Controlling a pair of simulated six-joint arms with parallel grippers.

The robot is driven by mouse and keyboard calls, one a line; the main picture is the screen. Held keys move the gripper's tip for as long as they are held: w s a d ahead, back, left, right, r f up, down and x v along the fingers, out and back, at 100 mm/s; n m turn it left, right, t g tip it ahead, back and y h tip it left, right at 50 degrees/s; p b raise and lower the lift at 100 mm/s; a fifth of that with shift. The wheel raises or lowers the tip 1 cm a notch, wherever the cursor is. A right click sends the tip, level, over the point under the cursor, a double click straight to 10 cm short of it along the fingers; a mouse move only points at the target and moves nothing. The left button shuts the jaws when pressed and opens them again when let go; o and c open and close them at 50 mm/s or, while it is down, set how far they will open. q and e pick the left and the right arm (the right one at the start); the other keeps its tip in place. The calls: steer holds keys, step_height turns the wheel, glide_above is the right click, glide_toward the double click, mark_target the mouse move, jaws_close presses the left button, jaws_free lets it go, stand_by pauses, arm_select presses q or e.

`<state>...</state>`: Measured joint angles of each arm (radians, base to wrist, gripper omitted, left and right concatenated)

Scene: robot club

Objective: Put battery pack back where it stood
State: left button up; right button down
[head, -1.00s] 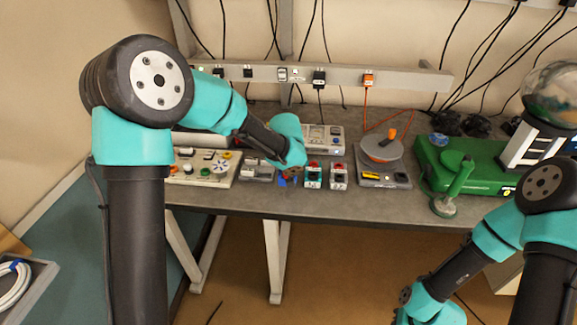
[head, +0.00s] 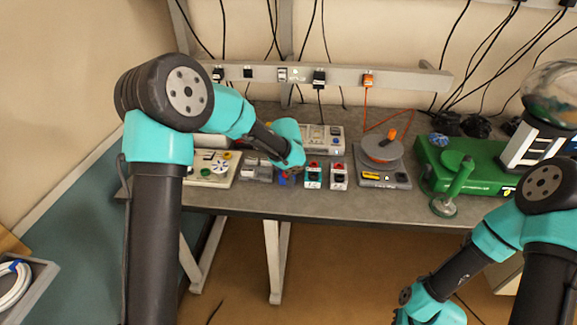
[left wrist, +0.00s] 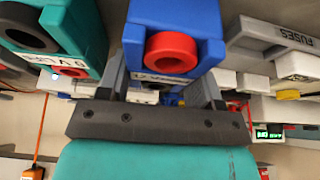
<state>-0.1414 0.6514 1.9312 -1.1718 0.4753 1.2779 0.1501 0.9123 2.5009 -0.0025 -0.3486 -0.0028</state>
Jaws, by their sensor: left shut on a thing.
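The battery pack is a blue box with a red ring terminal. It fills the upper middle of the left wrist view (left wrist: 175,18), between the fingers of my left gripper (left wrist: 160,88), which is shut on it. In the head view, the blue pack (head: 284,180) shows only partly, at the bench's front beside the green-topped pack. My left gripper there (head: 290,170) is mostly hidden by its own teal wrist. Whether the pack touches the bench is unclear. My right arm is at the lower right, its gripper outside the picture.
A green pack (head: 313,176) and a red-topped one (head: 338,177) stand close to the right. A grey tray (head: 258,171) is to the left. A round-topped device (head: 382,165) and a green machine (head: 470,170) stand further right. The bench's front edge (head: 350,213) is near.

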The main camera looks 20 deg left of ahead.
arm_select(q)
steer(key=shift+f, duration=0.25)
steer(key=o, duration=1.2)
steer(key=shift+r, duration=0.15)
steer(key=v, duration=1.2)
